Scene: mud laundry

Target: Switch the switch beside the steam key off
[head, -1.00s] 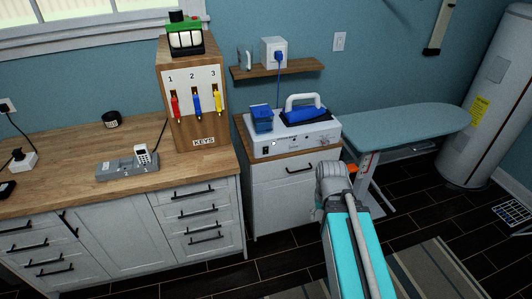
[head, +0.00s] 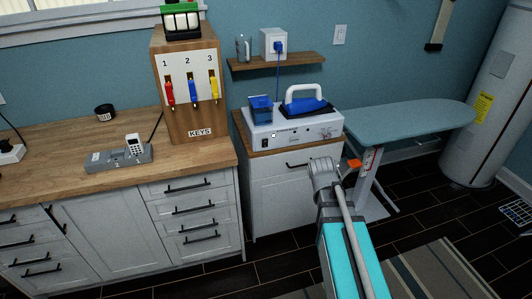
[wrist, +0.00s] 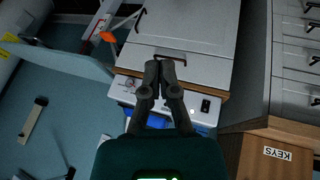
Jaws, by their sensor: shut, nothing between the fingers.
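The white steam station (head: 305,132) sits on a small wooden-topped cabinet, with a clothes iron (head: 305,102) and a blue water tank (head: 261,110) on top. A black rocker switch (head: 266,141) is at the left of its front panel. In the wrist view, which is upside down, the switch (wrist: 205,106) shows right of my fingers. Small panel keys and their labels are too small to read, and I cannot tell the switch position. My gripper (wrist: 166,62) is shut and empty, its fingertips over the cabinet front near the handle. The head view hides its fingers.
A key box (head: 188,95) with red, blue and yellow keys stands on the counter (head: 60,165) at left. An ironing board (head: 410,125) is at right, with an orange part (head: 353,163) beside my arm. A shelf (head: 275,62) holds a plugged socket.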

